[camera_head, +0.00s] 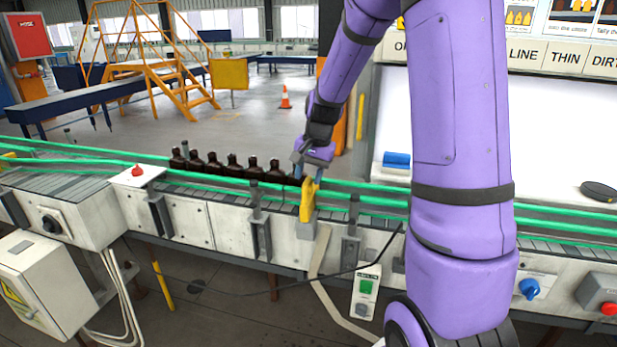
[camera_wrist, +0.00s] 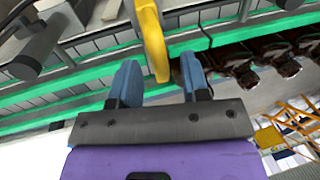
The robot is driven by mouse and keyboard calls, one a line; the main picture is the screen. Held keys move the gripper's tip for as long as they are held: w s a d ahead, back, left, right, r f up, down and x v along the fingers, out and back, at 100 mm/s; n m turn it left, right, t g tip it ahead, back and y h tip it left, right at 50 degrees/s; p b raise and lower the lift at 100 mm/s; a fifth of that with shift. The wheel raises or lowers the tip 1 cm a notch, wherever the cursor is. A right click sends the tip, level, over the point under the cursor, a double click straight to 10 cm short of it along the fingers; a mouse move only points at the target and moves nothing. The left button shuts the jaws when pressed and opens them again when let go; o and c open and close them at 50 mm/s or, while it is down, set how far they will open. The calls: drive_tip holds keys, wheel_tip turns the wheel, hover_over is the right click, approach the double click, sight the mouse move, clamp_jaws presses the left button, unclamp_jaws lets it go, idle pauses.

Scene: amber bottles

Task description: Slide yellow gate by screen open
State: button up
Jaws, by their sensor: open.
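The yellow gate (camera_head: 307,200) stands upright on the front side of the conveyor, at the right end of a row of amber bottles (camera_head: 232,166). In the wrist view the yellow gate (camera_wrist: 152,40) reaches down from the top to between my fingertips. My gripper (camera_head: 308,165) is at the gate's top end. In the wrist view my gripper (camera_wrist: 160,80) is open, with one blue finger on each side of the gate's end and a visible gap to each. The bottles (camera_wrist: 245,70) show to the right of the fingers.
Green rails (camera_head: 100,160) run along the conveyor on both sides of the bottles. A white board with signs is at the right, behind my arm.

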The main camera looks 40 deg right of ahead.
drive_tip(key=shift+f, duration=0.5)
clamp_jaws()
drive_tip(key=s+a, duration=0.4)
drive_tip(key=a, duration=0.1)
drive_tip(key=shift+a, duration=0.15)
unclamp_jaws()
drive_tip(key=shift+a, duration=0.1)
